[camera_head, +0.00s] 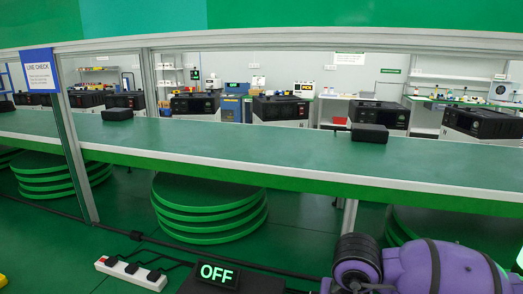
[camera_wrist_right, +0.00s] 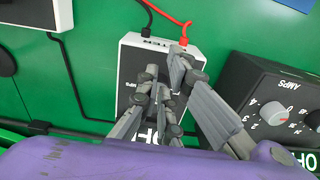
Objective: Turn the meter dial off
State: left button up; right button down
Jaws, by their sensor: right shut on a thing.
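In the right wrist view, a white-edged meter box (camera_wrist_right: 126,62) with a black face stands upright or lies facing me; its label is partly covered and ends in "TER". Its lit readout at the lower edge is mostly hidden, with part of "OFF" showing. My right gripper (camera_wrist_right: 168,95) is shut over the middle of this face, its grey fingers around the spot of the meter dial. The dial itself is hidden between the fingers. In the head view only my purple right arm shows at the lower right. My left gripper is in neither view.
A black box marked AMPS (camera_wrist_right: 290,85) with a grey knob (camera_wrist_right: 275,113) stands close right of the meter. A red lead (camera_wrist_right: 172,14) and black leads run near the meter's top. In the head view, a lit OFF display (camera_head: 217,273), a white power strip (camera_head: 130,272) and a long green bench (camera_head: 240,146) show.

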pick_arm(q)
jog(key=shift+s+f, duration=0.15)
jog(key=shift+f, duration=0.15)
pick_arm(e)
jog(key=shift+s+d+f, duration=0.4)
jog(key=shift+s+f, duration=0.15)
jog(key=shift+f, duration=0.1)
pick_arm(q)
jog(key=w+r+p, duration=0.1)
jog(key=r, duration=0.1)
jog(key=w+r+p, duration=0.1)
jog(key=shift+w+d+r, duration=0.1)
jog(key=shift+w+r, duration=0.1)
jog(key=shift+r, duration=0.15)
pick_arm(e)
notch_tip(320, 180, up, 6)
jog(key=shift+w+a+r, duration=0.15)
jog(key=shift+r, duration=0.1)
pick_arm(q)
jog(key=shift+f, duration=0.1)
